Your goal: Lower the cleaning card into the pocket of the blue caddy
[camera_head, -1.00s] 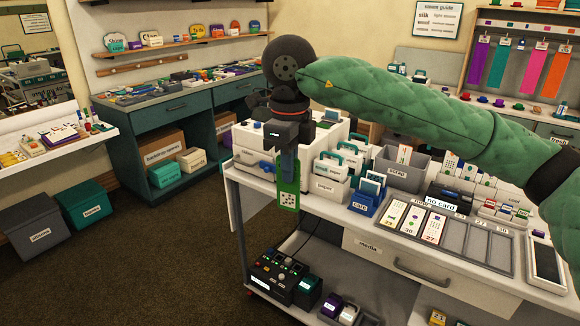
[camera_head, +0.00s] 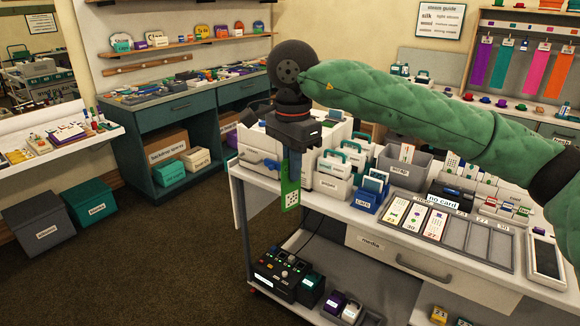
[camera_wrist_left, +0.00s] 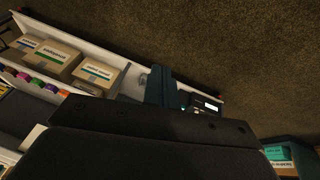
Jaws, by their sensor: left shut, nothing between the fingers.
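The cleaning card (camera_head: 290,192), green with a pale dotted face, hangs upright below my right gripper (camera_head: 294,168) in the head view. The gripper's blue fingers are shut on its upper part. The card is in front of the white table's left end, to the left of the blue caddy (camera_head: 374,203) and apart from it. The small caddy stands near the table's front edge, with pale and teal cards upright in it. My left gripper (camera_wrist_left: 166,88) shows in the left wrist view, its teal fingers together and empty, over the floor and a low shelf.
White holders (camera_head: 333,186) with cards stand between card and caddy. A grey bin (camera_head: 404,172) is behind the caddy; a divided tray (camera_head: 480,240) with several cards lies to its right. A black device (camera_head: 285,270) is on the lower shelf. The carpet at left is open.

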